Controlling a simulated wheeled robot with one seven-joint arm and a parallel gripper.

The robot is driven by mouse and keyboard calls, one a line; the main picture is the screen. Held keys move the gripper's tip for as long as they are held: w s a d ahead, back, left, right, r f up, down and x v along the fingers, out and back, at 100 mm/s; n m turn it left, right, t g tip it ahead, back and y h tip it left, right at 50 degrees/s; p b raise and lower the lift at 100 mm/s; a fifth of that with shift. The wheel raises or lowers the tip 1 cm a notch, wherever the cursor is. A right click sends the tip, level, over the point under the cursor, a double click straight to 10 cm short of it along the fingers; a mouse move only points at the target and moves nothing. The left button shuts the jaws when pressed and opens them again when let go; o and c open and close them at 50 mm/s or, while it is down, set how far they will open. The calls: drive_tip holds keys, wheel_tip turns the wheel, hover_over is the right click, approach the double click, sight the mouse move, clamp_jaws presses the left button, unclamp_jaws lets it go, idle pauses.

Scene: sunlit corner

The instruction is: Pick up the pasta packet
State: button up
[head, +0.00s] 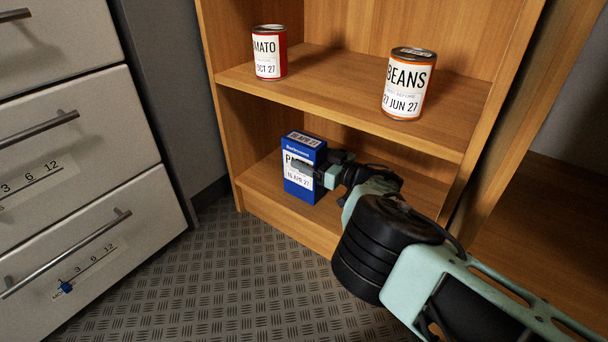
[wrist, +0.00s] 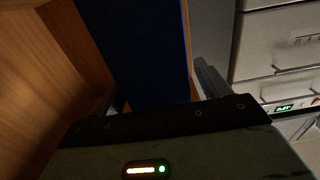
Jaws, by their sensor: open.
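The pasta packet (head: 297,187) is a blue box with a white label, standing upright on the lower shelf of the wooden bookcase. My gripper (head: 316,172) reaches in from the right in the head view, with a finger across the front of the packet, partly covering its label. In the wrist view the dark blue packet (wrist: 140,50) fills the space between the two open fingers of my gripper (wrist: 158,95). I cannot tell whether either finger touches it.
A red tomato can (head: 270,55) and an orange beans can (head: 406,85) stand on the shelf above (head: 340,95). A grey drawer unit (head: 75,170) with bar handles stands at left. The patterned floor (head: 220,280) in front is clear.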

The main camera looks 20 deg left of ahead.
drive_tip(key=c, duration=1.2)
drive_tip(key=shift+a+r, duration=0.1)
drive_tip(key=shift+c, duration=1.1)
drive_tip(key=shift+r, duration=0.1)
